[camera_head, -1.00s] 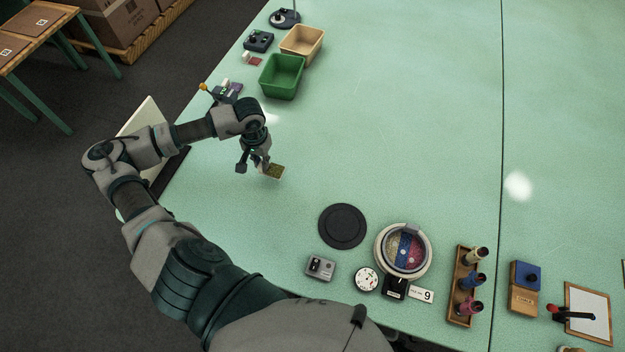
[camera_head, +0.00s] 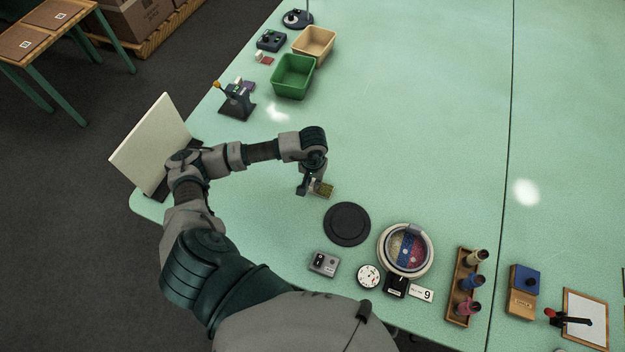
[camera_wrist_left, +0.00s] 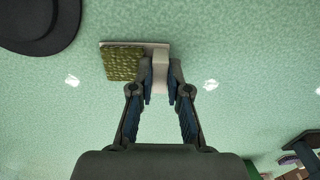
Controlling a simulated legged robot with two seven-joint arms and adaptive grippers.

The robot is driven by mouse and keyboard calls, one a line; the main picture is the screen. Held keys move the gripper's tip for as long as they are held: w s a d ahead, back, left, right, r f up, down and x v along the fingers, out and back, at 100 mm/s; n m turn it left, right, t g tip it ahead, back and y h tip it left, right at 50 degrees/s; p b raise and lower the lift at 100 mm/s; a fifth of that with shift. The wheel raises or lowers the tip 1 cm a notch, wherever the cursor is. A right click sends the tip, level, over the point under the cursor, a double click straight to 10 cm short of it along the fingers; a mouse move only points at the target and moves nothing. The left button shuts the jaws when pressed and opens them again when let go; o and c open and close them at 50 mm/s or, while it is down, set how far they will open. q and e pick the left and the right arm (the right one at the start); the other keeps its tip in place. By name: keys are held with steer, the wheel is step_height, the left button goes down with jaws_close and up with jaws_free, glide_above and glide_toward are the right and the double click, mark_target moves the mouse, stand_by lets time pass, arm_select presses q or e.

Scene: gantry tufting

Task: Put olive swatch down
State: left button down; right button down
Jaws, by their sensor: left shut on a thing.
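The olive swatch (camera_head: 323,189) is a small square tufted patch on a pale backing with a light tab. In the left wrist view the swatch (camera_wrist_left: 124,64) lies beyond my fingertips, with its tab (camera_wrist_left: 160,72) between them. My left gripper (camera_head: 311,190) is shut on the tab; its fingers also show in the left wrist view (camera_wrist_left: 160,85). The swatch is close over the green table (camera_head: 420,120); I cannot tell whether it touches. My right gripper is not in view.
A black round disc (camera_head: 347,224) lies just in front of the swatch. A round dish with coloured sections (camera_head: 405,250), a grey box (camera_head: 324,263) and a spool rack (camera_head: 462,287) stand nearer the front. A green bin (camera_head: 293,76) is behind. The table's middle is clear.

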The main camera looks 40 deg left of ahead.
arm_select(q)
steer(key=shift+d, duration=0.1)
steer(key=c, duration=1.1)
jaws_free()
steer(key=shift+c, duration=0.2)
steer(key=shift+a, duration=0.2)
